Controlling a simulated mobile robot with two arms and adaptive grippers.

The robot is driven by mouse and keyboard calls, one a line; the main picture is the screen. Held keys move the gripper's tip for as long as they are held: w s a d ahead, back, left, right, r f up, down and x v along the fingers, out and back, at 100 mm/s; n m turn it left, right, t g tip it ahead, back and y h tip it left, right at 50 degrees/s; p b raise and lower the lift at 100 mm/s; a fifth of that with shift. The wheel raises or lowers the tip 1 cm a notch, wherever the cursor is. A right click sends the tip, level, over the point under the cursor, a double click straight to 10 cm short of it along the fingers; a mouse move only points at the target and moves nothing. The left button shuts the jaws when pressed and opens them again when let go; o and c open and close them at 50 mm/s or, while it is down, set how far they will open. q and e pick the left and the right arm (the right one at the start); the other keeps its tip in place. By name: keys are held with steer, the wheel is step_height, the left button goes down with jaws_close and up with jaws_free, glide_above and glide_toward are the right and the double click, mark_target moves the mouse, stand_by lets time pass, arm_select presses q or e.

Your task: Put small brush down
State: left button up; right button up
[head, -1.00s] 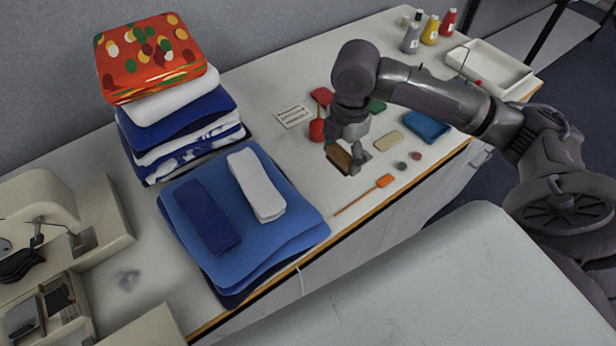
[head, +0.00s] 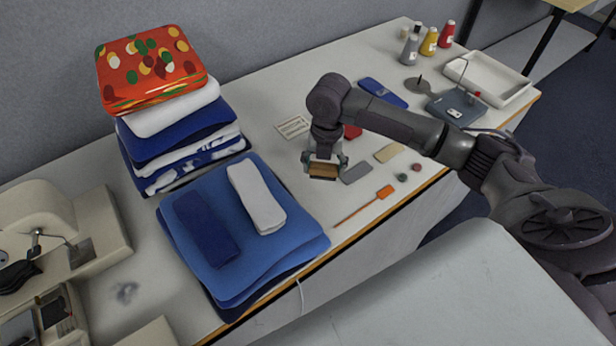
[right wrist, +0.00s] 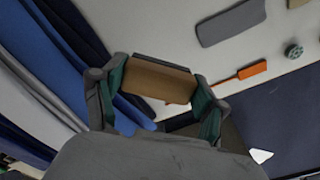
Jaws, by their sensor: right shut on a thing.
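The small brush is a brown block (head: 323,171) in my right gripper (head: 325,163). It is right of the blue cloth stack (head: 283,255) in the head view. The right wrist view shows the block (right wrist: 158,80) spanning the space between the two fingers of my right gripper (right wrist: 158,92), which are shut on it. Its underside is hidden, and I cannot tell whether it touches the table (head: 290,190). My left gripper is not in view.
Folded cloths (head: 180,150) are piled at left. Thread cones (head: 429,42) and a white tray (head: 495,80) stand far right.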

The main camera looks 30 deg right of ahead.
mark_target(308, 187)
steer(key=w+a+f, duration=0.2)
steer(key=shift+w+a+f, duration=0.1)
steer(key=shift+w+a, duration=0.25)
step_height(308, 187, down, 4)
steer(key=shift+r+p, duration=0.15)
steer(key=shift+p, duration=0.35)
steer(key=shift+f, duration=0.25)
steer(key=shift+f, duration=0.15)
steer(key=o, duration=1)
